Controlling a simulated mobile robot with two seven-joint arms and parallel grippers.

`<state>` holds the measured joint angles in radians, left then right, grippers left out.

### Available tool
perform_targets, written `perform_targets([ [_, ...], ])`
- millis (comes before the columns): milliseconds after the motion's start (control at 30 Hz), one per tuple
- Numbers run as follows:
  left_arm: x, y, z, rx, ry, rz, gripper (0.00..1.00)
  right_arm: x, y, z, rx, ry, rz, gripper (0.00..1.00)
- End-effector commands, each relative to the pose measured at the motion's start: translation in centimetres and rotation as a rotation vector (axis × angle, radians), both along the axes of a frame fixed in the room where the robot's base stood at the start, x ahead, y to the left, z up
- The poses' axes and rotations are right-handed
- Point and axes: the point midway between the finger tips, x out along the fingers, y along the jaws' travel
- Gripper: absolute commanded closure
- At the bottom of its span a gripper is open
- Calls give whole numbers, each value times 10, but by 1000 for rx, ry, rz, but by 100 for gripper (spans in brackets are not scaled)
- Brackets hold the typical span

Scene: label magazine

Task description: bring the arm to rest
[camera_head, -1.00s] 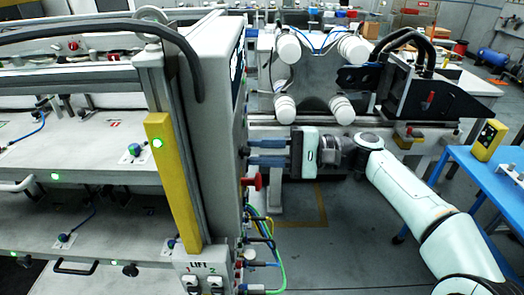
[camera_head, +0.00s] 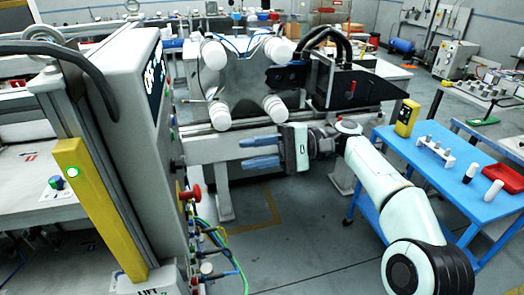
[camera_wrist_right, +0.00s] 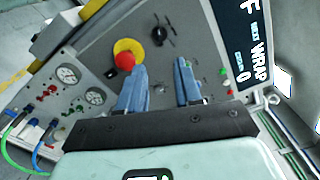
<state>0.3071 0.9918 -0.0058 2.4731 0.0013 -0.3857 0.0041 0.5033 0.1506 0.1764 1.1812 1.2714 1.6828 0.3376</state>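My right arm (camera_head: 385,185) comes in from the lower right of the head view, bent at the elbow. Its gripper (camera_head: 243,154) points left toward the grey control cabinet (camera_head: 130,110), with clear space between them. The two blue fingers are apart with nothing between them. The right wrist view shows the same open fingers (camera_wrist_right: 160,68) in front of the cabinet's panel. There a red button on a yellow base (camera_wrist_right: 127,54) lies just beyond the left finger; no contact can be made out. My left gripper is not in view.
A red knob (camera_head: 192,193) and hoses stick out from the cabinet's side. A blue table (camera_head: 450,185) with a yellow box (camera_head: 406,117) stands right of the arm. A machine with white rollers (camera_head: 272,48) is behind the gripper. Open floor lies below it.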

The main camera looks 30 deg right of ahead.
Motion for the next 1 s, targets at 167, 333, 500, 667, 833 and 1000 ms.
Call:
perform_targets([
  [167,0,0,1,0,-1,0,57,-4,-14,0,0,1,-2,66],
  [333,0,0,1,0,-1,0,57,-5,-16,0,-1,1,-1,66],
  [500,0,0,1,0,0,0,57,-4,-16,0,-1,1,-1,66],
  [667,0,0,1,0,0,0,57,-4,-15,0,-1,1,-1,66],
  [833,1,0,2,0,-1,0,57,7,-16,-18,-5,40,-24,66],
  [1000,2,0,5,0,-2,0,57,47,-14,-105,-59,212,-125,66],
])
